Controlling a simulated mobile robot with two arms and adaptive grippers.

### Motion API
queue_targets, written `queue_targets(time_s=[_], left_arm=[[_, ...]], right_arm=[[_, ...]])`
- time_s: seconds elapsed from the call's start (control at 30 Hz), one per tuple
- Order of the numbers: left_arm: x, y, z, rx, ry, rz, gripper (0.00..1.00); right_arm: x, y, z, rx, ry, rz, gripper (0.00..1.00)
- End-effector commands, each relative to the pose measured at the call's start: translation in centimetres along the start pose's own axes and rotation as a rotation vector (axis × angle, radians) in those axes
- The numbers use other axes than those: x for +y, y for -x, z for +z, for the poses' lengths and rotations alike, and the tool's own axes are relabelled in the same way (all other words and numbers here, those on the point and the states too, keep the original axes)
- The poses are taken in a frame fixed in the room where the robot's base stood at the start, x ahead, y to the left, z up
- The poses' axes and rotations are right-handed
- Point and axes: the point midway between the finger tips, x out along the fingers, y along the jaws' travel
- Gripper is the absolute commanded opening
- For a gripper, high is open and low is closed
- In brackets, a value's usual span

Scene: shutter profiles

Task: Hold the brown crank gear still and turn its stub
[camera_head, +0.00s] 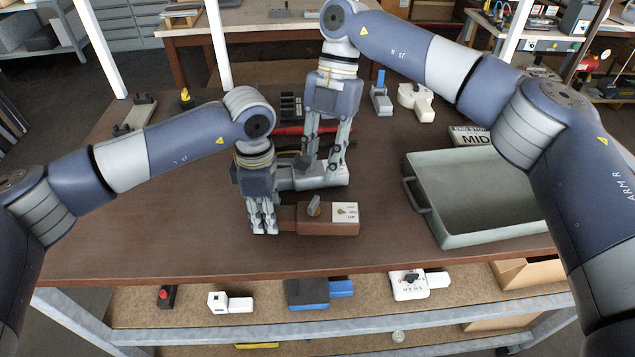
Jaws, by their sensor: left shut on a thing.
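The brown crank gear (330,226) lies near the front middle of the table. It has a grey lever on top and a white label with an orange mark. Its narrower stub (287,217) points left. My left gripper (264,228) is shut at the left end of the stub, and its fingers hide that end. My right gripper (325,166) is behind the brown crank gear, apart from it. Its fingers are spread, pointing down by a pale grey part (312,178); whether they touch it is unclear.
A grey-green tray (432,217) stands at the right, with a "MID" sign (473,138) behind it. A white part (415,101) and a grey part with a blue tip (381,98) stand at the back. More parts lie on the shelf below. The table's left side is largely clear.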

Motion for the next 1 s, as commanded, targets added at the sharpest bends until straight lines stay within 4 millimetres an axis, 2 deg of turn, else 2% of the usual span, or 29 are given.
queue_targets(time_s=[0.1,0.3,0.47,1.0], left_arm=[[0.0,-0.1,0.0,0.001,0.0,-0.001,0.04],[0.0,-0.1,0.0,0.001,0.0,-0.001,0.04],[0.0,-0.1,0.0,0.001,0.0,-0.001,0.04],[0.0,-0.1,0.0,0.001,0.0,-0.001,0.04]], right_arm=[[0.1,2.5,-0.1,-0.001,0.0,0.001,0.28],[0.1,4.6,0.0,0.0,0.0,0.0,0.28],[0.0,5.1,0.0,0.002,0.0,-0.001,0.28],[0.0,5.0,0.4,0.0,-0.001,-0.002,0.28]])
